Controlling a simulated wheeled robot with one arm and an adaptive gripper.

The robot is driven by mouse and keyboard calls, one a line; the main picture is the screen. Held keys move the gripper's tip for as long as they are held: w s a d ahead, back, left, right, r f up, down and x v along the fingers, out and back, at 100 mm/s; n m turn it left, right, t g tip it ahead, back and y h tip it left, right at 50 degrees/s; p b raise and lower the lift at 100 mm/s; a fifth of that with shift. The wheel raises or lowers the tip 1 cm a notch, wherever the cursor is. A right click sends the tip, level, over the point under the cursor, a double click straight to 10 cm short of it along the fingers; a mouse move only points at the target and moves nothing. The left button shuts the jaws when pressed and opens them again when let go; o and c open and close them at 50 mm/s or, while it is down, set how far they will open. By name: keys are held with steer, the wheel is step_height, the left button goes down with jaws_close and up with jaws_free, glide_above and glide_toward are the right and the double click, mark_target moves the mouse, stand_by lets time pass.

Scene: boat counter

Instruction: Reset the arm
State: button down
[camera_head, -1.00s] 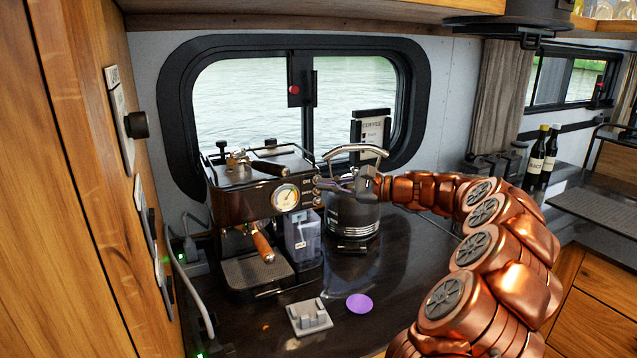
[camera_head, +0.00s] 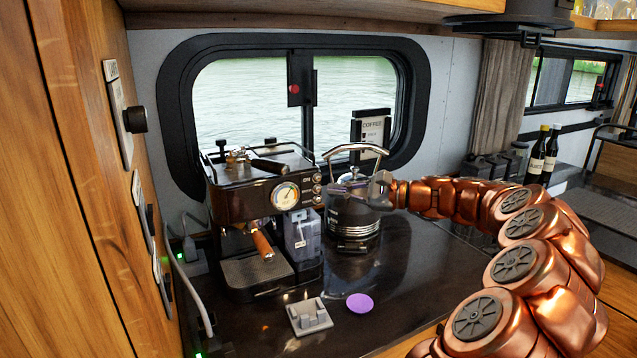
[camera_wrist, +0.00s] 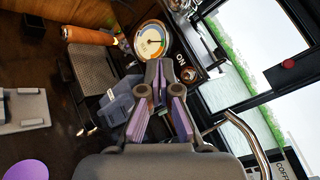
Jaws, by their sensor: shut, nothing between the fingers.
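My copper arm reaches in from the lower right in the head view. My gripper (camera_head: 352,188) is in front of the grinder or kettle-like black canister, to the right of the espresso machine's knobs. In the wrist view my gripper (camera_wrist: 163,98) points toward the espresso machine's front, near its gauge. Its purple-padded fingers hold nothing, and it is shut. The espresso machine (camera_head: 240,202) stands on the dark counter with its wooden portafilter handle (camera_head: 262,246) hanging in front.
The black canister (camera_head: 352,222) with a curved metal handle stands close behind my gripper. A grey stand (camera_head: 309,316) and a purple disc (camera_head: 360,303) lie on the counter (camera_head: 400,270). Bottles (camera_head: 545,155) stand at right. A wooden wall (camera_head: 75,200) bounds the left.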

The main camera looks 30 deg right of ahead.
steer(key=shift+s+a, duration=0.1)
steer(key=shift+s, duration=0.6)
steer(key=shift+a, duration=0.1)
steer(key=s+a+f+n+g, duration=0.2)
steer(key=s+a+n+g, duration=0.15)
steer(key=a, duration=0.55)
steer(key=s+a+f+n+g+h, duration=0.1)
steer(key=s+a+f+n+g, duration=0.25)
steer(key=a, duration=0.65)
steer(key=s+a+f+n+g, duration=0.2)
steer(key=s+a+n+g, duration=0.15)
steer(key=a, duration=0.55)
steer(key=s+f+n+g+h, duration=0.1)
steer(key=s+f+n+h, duration=0.15)
steer(key=s, duration=0.35)
steer(key=s+a+f+n+g+h, duration=0.1)
steer(key=s+f+g+h, duration=0.1)
steer(key=s+f, duration=0.3)
steer(key=s+f+n+g+h, duration=0.1)
steer(key=s+f+n+h, duration=0.15)
steer(key=s, duration=0.45)
steer(key=s+d+f+n+h, duration=0.1)
steer(key=s+d+f+h, duration=0.1)
steer(key=s, duration=0.4)
steer(key=d+h, duration=0.1)
steer(key=d, duration=0.1)
steer(key=shift+d+f, duration=0.2)
steer(key=shift+d, duration=0.1)
steer(key=shift+s+n, duration=0.1)
steer(key=shift+n, duration=0.15)
